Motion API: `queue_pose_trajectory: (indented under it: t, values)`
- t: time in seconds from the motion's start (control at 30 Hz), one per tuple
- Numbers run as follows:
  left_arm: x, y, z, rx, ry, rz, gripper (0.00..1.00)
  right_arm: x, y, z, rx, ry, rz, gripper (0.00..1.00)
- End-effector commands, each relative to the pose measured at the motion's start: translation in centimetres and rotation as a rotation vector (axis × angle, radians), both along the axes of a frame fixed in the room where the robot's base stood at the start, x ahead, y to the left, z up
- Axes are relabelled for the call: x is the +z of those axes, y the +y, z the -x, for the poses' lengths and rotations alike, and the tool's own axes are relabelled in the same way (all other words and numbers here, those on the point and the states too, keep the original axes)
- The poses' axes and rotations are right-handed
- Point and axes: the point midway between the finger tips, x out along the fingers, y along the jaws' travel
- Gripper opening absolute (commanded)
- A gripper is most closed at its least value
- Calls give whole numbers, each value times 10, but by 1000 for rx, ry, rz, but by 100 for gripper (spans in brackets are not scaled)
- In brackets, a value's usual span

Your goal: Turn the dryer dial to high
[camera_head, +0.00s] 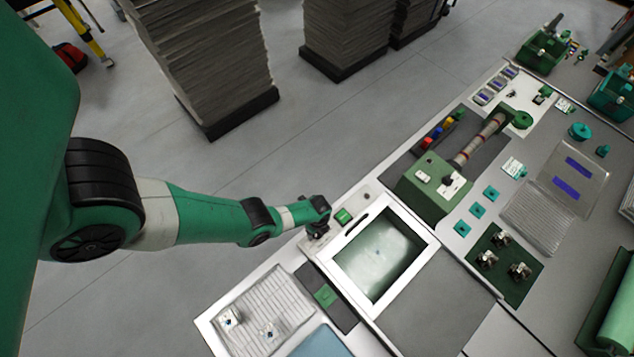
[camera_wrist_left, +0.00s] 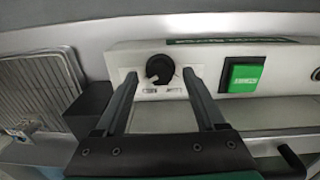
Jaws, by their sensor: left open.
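The dryer dial (camera_wrist_left: 160,69) is a round black knob on a pale panel in the left wrist view. My left gripper (camera_wrist_left: 160,78) is open, with one finger on each side of the dial in that view. I cannot tell whether the fingers touch it. The dial is hidden there behind the gripper. The marks under the dial are too small to read. My right gripper is not in view.
A green square button (camera_wrist_left: 243,75) sits right of the dial; it also shows in the head view (camera_head: 343,217). A ribbed metal tray (camera_head: 263,306) lies at the near left of the bench. A green machine (camera_head: 436,187) stands beyond the dryer.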

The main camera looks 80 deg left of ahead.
Motion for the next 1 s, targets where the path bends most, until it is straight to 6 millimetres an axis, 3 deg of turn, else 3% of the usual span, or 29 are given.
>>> queue_pose_trajectory:
  t: [0.3, 0.5, 1.0]
  values:
    - [71, 1, -1, 0, 0, 0, 72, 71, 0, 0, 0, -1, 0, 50]
    - [104, 1, -2, 0, 0, 0, 72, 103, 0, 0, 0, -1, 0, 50]
    - [107, 1, -2, 0, 0, 0, 72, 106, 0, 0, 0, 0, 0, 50]
